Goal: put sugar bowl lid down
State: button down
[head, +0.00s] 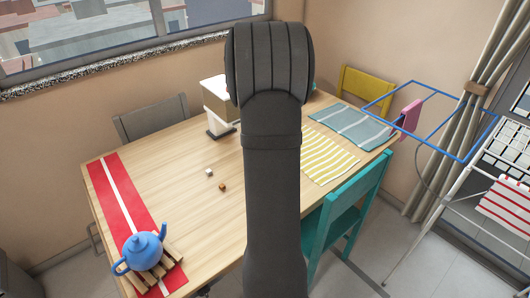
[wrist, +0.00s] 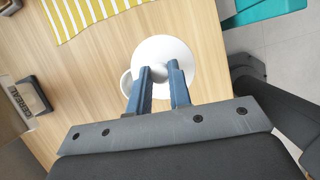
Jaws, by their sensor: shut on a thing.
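In the wrist view my gripper (wrist: 159,68) is shut on the sugar bowl lid (wrist: 163,46), a round white disc. A grey knob-like part shows between the blue fingers. A white curved rim (wrist: 125,84) shows at the lid's lower left, partly under it; it may be the sugar bowl, but most of it is hidden by the lid and fingers. I cannot tell whether the lid touches it. In the head view my arm hides the gripper, lid and bowl.
A blue teapot (head: 143,250) stands on a slatted wooden trivet (head: 172,262) on a red runner (head: 117,196). Two small cubes lie mid-table. A cereal holder (wrist: 22,98) stands left in the wrist view. A yellow-striped cloth (head: 328,158) and teal chair (head: 345,212) are right.

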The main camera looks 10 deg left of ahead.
jog(key=shift+s+d+r, duration=0.25)
jog(key=shift+d+r, duration=0.1)
jog(key=shift+d, duration=0.25)
jog(key=shift+s+d+r, duration=0.2)
jog(key=shift+d+r, duration=0.15)
jog(key=shift+d, duration=0.2)
jog(key=shift+s+d+f, duration=0.15)
jog(key=shift+s+f, duration=0.7)
jog(key=shift+s, duration=0.1)
jog(key=shift+n, duration=0.5)
jog(key=shift+s+a+f, duration=0.2)
jog(key=shift+s+f, duration=0.45)
jog(key=shift+f, duration=1.75)
jog(key=shift+s+a+f, duration=0.15)
jog(key=shift+s+f, duration=0.5)
jog(key=shift+f, duration=1.75)
jog(key=shift+s+a+f, duration=0.2)
jog(key=shift+s+f, duration=0.45)
jog(key=shift+f, duration=1.75)
jog(key=shift+f, duration=0.1)
jog(key=c, duration=1.3)
grip_release()
